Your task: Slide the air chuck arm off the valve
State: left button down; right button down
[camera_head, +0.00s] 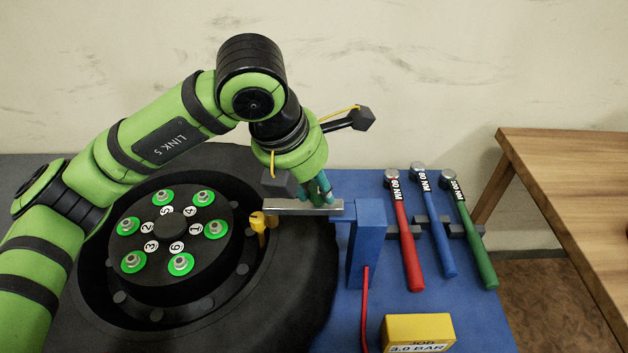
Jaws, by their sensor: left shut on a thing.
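The air chuck arm (296,208) is a silver bar reaching left from a blue post (366,245) toward the wheel. Its left end stands at the yellow valve (258,222) on the rim; I cannot tell whether they touch. My left gripper (322,197) comes down from above and is shut on the silver bar, near its middle-right part. Its fingertips are partly hidden by the bar and the gripper's own body. My right gripper is not in view.
The wheel (290,300) with several numbered green-ringed nuts lies at left. A yellow box (417,331) reads 3.0 BAR. A red hose (365,310) hangs from the post. A wooden table (570,180) is far right.

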pick_arm(q)
jog(key=shift+d, duration=0.3)
jog(key=d+b, duration=0.2)
jog(key=d, duration=0.7)
jog(key=shift+d+r, duration=0.1)
jog(key=shift+r, duration=0.05)
jog(key=c, duration=1.2)
grip_release()
jog(key=shift+r, duration=0.1)
jog(key=shift+c, duration=0.2)
jog(key=o, duration=0.3)
jog(key=shift+o, duration=0.2)
jog(key=shift+d, duration=0.25)
jog(key=shift+a+f, duration=0.15)
jog(key=shift+f, duration=0.05)
